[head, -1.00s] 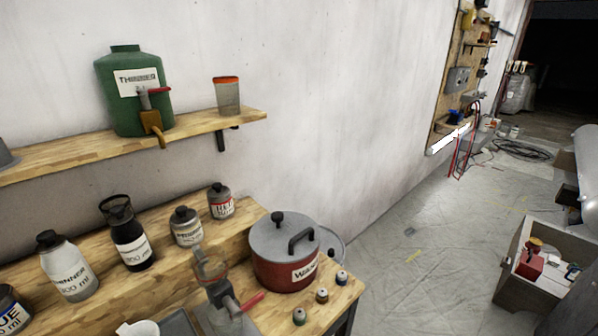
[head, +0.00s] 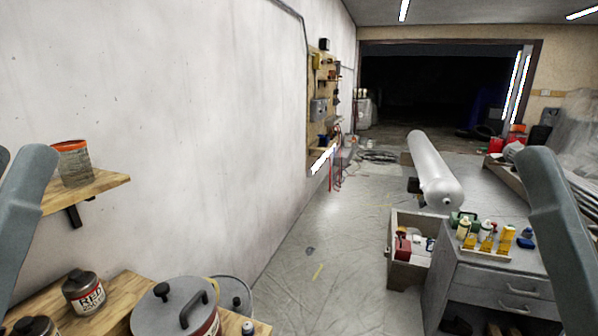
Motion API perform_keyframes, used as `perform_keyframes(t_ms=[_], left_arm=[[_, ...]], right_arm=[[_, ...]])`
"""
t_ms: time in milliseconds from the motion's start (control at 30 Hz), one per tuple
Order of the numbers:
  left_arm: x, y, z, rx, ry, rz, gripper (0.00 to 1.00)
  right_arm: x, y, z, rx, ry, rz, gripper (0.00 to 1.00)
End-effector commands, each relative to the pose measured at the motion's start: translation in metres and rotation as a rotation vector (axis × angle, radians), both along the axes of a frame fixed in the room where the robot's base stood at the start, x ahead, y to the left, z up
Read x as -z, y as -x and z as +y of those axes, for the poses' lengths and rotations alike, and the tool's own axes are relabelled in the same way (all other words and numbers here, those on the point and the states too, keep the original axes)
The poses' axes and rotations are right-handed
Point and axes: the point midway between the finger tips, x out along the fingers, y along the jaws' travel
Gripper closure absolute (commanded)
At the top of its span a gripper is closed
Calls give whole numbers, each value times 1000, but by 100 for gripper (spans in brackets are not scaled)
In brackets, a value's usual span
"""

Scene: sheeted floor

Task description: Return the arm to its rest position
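My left arm (head: 24,215) shows as a grey link at the left edge, in front of the wooden shelf. My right arm (head: 558,235) shows as a grey link at the right edge, in front of the grey drawer cabinet. Both links slant upright and run out of the picture at the bottom or side. Neither gripper is in view, so I cannot see whether they are open or hold anything.
A wooden shelf (head: 105,190) with an orange-rimmed cup (head: 73,164) is at left. Below, a bench holds a lidded red pot (head: 160,308) and a labelled bottle (head: 84,291). A drawer cabinet (head: 487,283) carrying several bottles and a white cylinder (head: 434,172) stand at right.

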Motion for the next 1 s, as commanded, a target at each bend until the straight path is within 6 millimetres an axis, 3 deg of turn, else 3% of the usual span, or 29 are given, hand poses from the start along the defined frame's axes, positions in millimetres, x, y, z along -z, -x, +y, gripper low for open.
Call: perform_keyframes(t_ms=[33,167,600,700,800,1000], left_arm=[[-35,0,0,1,1,0,64],[-83,0,0,3,1,0,64],[-298,-1,0,4,3,0,64],[-331,-1,0,4,3,0,64],[-348,-1,0,4,3,0,64],[-349,-1,0,4,3,0,64]], right_arm=[[-36,0,0,0,0,-1,0],[-83,0,0,0,0,0,0],[-299,0,0,0,0,0,0],[-332,0,0,0,0,0,0],[-349,-1,0,0,0,0,0],[-350,-1,0,0,0,1,0]])
